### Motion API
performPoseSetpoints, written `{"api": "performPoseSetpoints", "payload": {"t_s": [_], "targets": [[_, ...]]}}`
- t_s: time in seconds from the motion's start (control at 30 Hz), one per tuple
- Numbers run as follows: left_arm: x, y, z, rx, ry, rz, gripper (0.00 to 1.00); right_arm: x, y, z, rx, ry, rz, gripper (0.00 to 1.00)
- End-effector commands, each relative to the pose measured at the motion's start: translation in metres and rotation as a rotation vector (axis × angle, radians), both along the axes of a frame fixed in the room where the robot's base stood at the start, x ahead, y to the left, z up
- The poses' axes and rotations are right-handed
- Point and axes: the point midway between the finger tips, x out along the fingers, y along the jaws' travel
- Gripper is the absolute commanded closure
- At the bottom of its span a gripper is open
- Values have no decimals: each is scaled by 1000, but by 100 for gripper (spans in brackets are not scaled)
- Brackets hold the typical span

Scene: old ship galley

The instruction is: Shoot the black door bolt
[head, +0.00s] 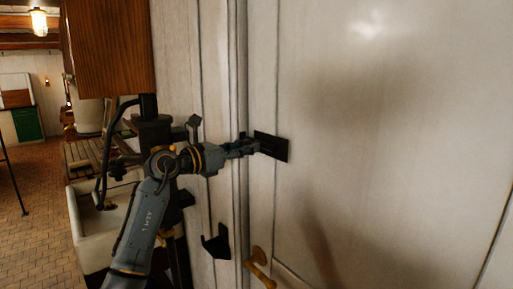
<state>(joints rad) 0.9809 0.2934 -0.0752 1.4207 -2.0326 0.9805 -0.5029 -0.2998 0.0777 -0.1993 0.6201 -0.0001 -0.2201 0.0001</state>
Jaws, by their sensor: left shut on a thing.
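The black door bolt (275,148) is mounted on the white door (390,140), close to the door's left edge. A dark plate shows to the right of my gripper. My left gripper (252,147) reaches in from the left across the door's edge and is shut on the bolt. Its fingers hide the bolt's left part, so I cannot tell how far the bar is slid. My right gripper is not in view.
A brass door handle (260,266) sits below the bolt. A black bracket (217,243) is on the frame to its left. A wooden cabinet (108,48) hangs at upper left. Tiled floor (38,185) lies open at far left.

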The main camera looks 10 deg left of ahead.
Motion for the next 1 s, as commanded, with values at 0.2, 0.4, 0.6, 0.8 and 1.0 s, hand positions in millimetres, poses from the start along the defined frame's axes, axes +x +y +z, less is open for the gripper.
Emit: {"api": "performPoseSetpoints", "payload": {"t_s": [0.2,0.4,0.6,0.8,1.0], "targets": [[7,10,-1,0,1,2,97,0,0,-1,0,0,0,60],[13,18,0,0,1,2,97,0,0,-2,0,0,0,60],[16,21,0,-1,1,3,97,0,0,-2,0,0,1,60],[16,21,0,-1,-1,4,67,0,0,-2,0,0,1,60],[16,21,0,-1,0,3,34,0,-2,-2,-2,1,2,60]]}}
